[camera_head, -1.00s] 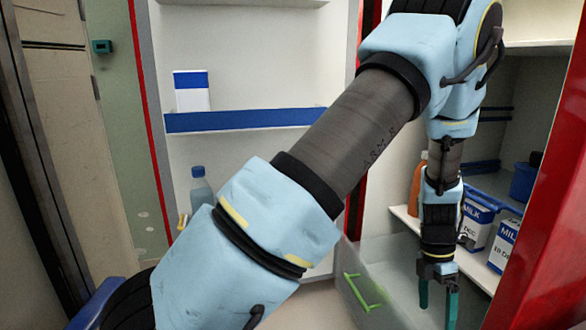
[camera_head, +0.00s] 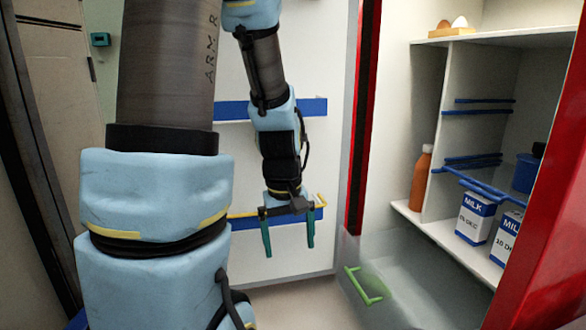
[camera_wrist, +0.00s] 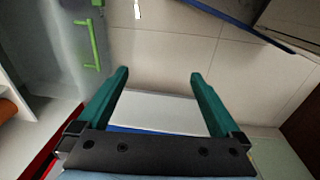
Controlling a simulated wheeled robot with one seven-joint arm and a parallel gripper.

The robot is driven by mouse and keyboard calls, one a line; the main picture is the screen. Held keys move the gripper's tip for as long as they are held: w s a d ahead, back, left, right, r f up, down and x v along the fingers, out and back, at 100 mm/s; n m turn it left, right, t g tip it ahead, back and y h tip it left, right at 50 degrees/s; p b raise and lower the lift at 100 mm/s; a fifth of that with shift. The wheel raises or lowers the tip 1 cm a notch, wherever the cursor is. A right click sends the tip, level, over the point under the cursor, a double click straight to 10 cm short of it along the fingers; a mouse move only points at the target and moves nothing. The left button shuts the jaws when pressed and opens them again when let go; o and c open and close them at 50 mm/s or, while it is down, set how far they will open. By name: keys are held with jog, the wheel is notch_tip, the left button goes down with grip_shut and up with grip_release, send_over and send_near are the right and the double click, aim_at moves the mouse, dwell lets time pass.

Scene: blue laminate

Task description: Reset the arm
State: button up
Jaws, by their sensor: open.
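My gripper (camera_head: 288,236) hangs pointing down in front of the open fridge door's inner side (camera_head: 330,80). Its two green fingers are apart with nothing between them. In the wrist view my gripper (camera_wrist: 160,78) is also open and empty, above a pale tiled floor (camera_wrist: 165,55). My blue and grey arm fills the left and middle of the head view and hides part of the door and its shelves.
To the right is the open fridge with milk cartons (camera_head: 475,218), an orange bottle (camera_head: 422,178), a blue pot (camera_head: 526,172) and eggs (camera_head: 459,22). A clear drawer with a green handle (camera_head: 362,286) is low down; its handle shows in the wrist view (camera_wrist: 89,43).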

jog(key=s+a+r+m+t, duration=0.1)
jog(key=s+a+m, duration=0.1)
jog(key=a+m, duration=0.3)
notch_tip(320, 180, up, 38)
jog(key=n+p, duration=0.1)
jog(key=p, duration=3.6)
jog(key=shift+s+a+y+p, duration=0.15)
jog(key=shift+a+y+p, duration=0.2)
jog(key=shift+a, duration=0.1)
